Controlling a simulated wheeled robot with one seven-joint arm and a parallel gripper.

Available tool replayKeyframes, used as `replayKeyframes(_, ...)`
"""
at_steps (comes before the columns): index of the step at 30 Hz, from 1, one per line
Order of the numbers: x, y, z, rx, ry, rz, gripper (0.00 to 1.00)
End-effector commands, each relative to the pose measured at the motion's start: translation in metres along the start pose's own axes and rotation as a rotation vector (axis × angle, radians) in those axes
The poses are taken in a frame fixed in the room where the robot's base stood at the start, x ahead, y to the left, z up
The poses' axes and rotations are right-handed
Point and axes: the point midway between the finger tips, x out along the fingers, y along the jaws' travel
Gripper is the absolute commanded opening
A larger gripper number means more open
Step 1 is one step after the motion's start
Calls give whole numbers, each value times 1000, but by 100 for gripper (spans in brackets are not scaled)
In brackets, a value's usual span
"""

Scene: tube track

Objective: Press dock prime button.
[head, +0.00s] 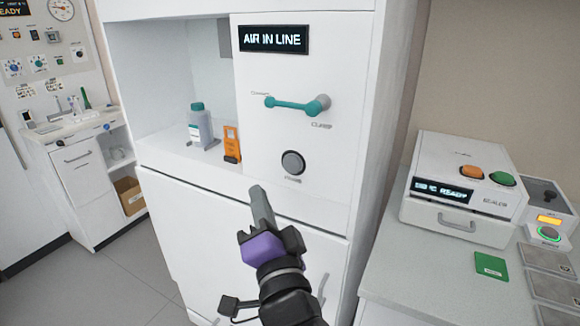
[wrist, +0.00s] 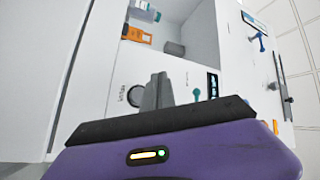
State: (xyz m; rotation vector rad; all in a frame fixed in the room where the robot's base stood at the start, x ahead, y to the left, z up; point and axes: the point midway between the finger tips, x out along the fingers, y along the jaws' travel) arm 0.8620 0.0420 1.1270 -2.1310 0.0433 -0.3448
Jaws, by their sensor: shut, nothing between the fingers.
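The dock panel (head: 337,72) is white, with a display reading "AIR IN LINE" (head: 274,39). The prime button (head: 293,162) is a round dark grey button low on the panel, with a small label under it. It also shows in the wrist view (wrist: 135,95), left of the fingers. My gripper (head: 262,205) is shut and empty, in front of the dock below and left of the button. In the head view the fingertips are apart from the button. The fingers (wrist: 158,92) also show in the wrist view. A teal clamp lever (head: 290,104) sits above the button.
A teal-capped bottle (head: 200,126) and an orange device (head: 232,144) stand in the open bay left of the panel. At right, a counter (head: 400,262) holds a sealer (head: 462,190) and a smaller box (head: 549,222). A sink unit (head: 85,160) stands at far left.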

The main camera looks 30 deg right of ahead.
Motion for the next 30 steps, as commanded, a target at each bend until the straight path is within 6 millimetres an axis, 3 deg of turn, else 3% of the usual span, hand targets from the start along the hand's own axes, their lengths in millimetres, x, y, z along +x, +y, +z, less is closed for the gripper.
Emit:
replayKeyframes(13,6,2,-5,0,-1,3,0)
replayKeyframes(30,53,38,-39,0,-1,4,0)
